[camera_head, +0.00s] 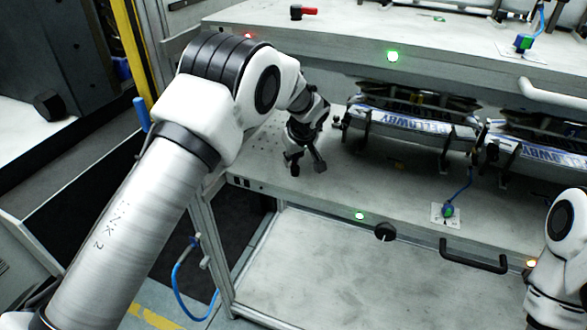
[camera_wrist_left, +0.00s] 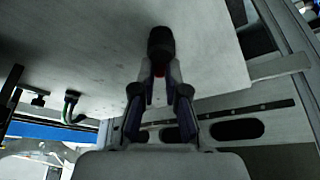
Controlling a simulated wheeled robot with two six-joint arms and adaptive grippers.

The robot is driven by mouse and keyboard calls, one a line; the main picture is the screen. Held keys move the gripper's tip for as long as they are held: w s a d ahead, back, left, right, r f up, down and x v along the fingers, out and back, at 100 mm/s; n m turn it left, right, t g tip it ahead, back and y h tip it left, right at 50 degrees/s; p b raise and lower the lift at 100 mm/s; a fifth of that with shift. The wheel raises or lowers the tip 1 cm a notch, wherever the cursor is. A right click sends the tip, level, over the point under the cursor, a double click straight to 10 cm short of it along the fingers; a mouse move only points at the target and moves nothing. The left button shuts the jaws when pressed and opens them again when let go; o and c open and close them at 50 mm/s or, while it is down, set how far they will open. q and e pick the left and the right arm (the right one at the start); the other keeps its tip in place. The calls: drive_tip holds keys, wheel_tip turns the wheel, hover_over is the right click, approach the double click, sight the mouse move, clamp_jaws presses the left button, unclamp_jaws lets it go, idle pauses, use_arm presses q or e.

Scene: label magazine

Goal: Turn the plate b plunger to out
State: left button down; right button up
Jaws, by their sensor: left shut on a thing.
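My left gripper (camera_head: 306,166) is low over the left end of the lower shelf in the head view. In the left wrist view its fingers (camera_wrist_left: 160,72) come together at a dark, rounded knob (camera_wrist_left: 160,43), and the gripper is shut on it. I take this knob for the plate b plunger; no lettering shows on it. The knob stands against a pale grey surface. In the head view it cannot be made out at the fingertips, so how it is turned cannot be told. My right gripper is out of view; only part of that arm shows at lower right.
Label magazines (camera_head: 412,122) marked with blue lettering sit on the lower shelf (camera_head: 350,185), right of my left gripper. A black round knob (camera_head: 385,232) and a black handle (camera_head: 474,256) are at the shelf's front. A red-handled part (camera_head: 303,12) lies on the upper shelf.

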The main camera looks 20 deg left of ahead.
use_arm(q)
drive_tip(key=shift+s+f+n+g+b, duration=0.15)
drive_tip(key=shift+n+b, duration=0.15)
drive_tip(key=shift+n, duration=0.2)
drive_tip(key=shift+f+n+g+b, duration=0.15)
drive_tip(key=shift+n+b, duration=0.1)
drive_tip(key=shift+n, duration=0.25)
drive_tip(key=shift+r, duration=0.15)
drive_tip(key=c, duration=1.5)
unclamp_jaws()
drive_tip(key=o, duration=0.3)
drive_tip(key=shift+r, duration=0.15)
